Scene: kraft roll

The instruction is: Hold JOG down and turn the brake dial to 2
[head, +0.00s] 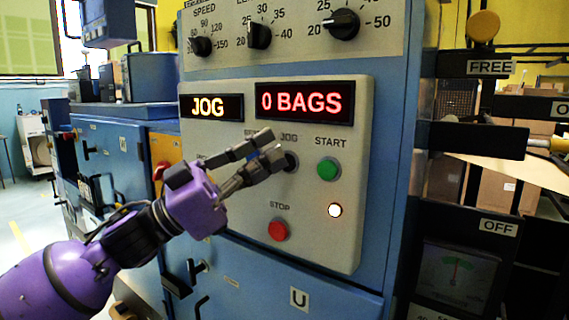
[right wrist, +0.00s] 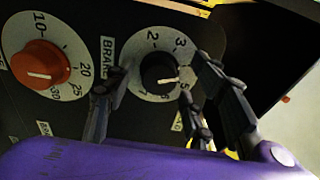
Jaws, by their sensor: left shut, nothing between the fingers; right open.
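The JOG button (head: 291,161) is a dark round button under its JOG label on the pale control panel. My left gripper (head: 276,146) is shut and empty, its fingertips right at the button and partly covering it. The yellow display (head: 208,107) reads JOG. The brake dial (right wrist: 159,74) is a black knob on a round white scale in the right wrist view. Its white pointer mark aims right, near the 5, away from the 2 at the top. My right gripper (right wrist: 155,72) is open, with fingers on both sides of the knob; I cannot tell whether they touch it.
The green START button (head: 327,168), a lit white lamp (head: 335,210) and the red STOP button (head: 278,230) sit close by on the panel. A red display (head: 304,103) reads 0 BAGS. An orange knob (right wrist: 40,63) is left of the brake dial.

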